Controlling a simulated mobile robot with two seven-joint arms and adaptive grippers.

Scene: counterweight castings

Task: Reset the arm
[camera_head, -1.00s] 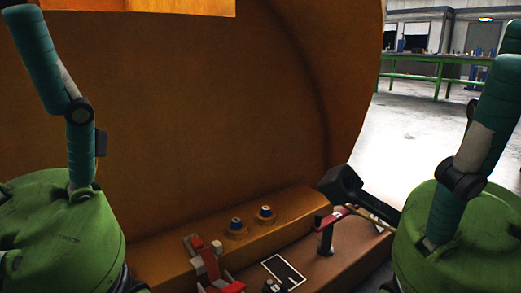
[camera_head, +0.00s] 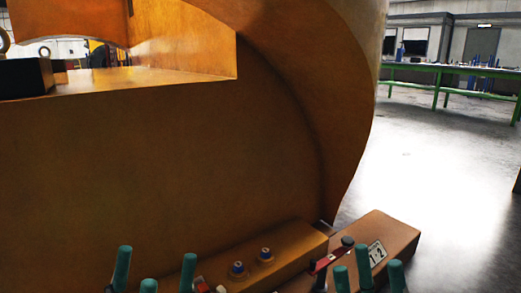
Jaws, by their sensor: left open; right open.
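My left gripper (camera_head: 156,270) shows at the bottom edge, left of the middle, as upright teal fingers standing apart. My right gripper (camera_head: 368,275) shows at the bottom edge, right of the middle, also as spread teal fingers. Both are open, and I see nothing held between their fingers. The rest of both grippers and both arms are below the picture. The fingers overlap the orange control ledge and brown box in the picture; I cannot tell their distance from them.
A large orange casting (camera_head: 160,150) fills the left and middle. An orange ledge (camera_head: 285,250) with two blue-topped buttons (camera_head: 238,268) lies below it, beside a brown box (camera_head: 405,228) with a red lever. Open floor (camera_head: 440,180) lies right, with a green-framed table (camera_head: 440,72) behind.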

